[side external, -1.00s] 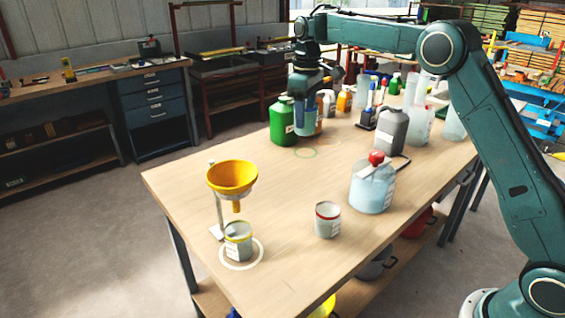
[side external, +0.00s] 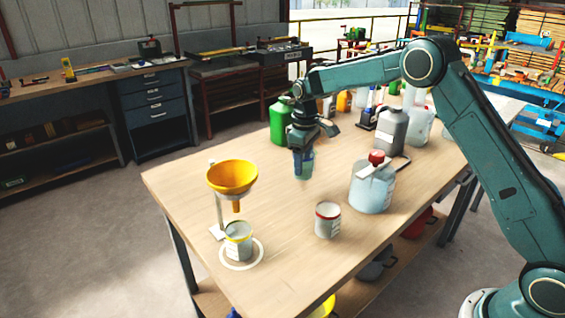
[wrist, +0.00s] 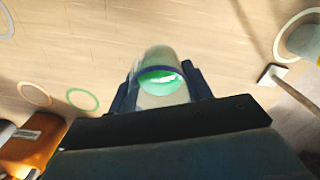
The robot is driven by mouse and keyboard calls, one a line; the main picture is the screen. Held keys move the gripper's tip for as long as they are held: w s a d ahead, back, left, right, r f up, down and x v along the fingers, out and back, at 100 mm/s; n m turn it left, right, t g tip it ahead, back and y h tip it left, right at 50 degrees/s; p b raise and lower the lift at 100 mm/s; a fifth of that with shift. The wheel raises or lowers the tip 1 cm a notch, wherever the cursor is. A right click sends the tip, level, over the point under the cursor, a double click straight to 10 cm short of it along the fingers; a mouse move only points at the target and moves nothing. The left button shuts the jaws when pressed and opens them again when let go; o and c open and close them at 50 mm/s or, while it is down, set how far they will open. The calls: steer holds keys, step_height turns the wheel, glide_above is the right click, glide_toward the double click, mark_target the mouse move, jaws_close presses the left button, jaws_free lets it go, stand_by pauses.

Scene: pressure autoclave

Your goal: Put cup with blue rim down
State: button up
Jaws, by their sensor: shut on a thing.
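My gripper (side external: 303,150) is shut on the cup with the blue rim (side external: 304,167), which hangs upright above the middle of the wooden table (side external: 330,180). In the wrist view the cup (wrist: 161,72) sits between my gripper's dark fingers (wrist: 160,92), its blue rim facing the camera and green liquid inside. Its underside and any gap to the table are hard to judge. A cup with a yellow rim (side external: 238,243) stands in a pale ring under an orange funnel (side external: 232,176). A cup with a red rim (side external: 327,222) stands on the table to the right.
A clear jug with a red cap (side external: 372,190) stands right of my gripper, with a grey bottle (side external: 391,130) behind it. A green bottle (side external: 280,121) stands behind my gripper. Green (wrist: 82,99) and orange (wrist: 34,94) rings mark the tabletop. The table between the cups is clear.

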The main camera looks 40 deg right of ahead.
mark_target(303, 179)
steer(key=shift+f, duration=0.95)
steer(key=shift+f, duration=2.1)
steer(key=shift+f, duration=0.1)
steer(key=o, duration=1)
step_height(303, 179, up, 12)
steer(key=shift+r, duration=0.1)
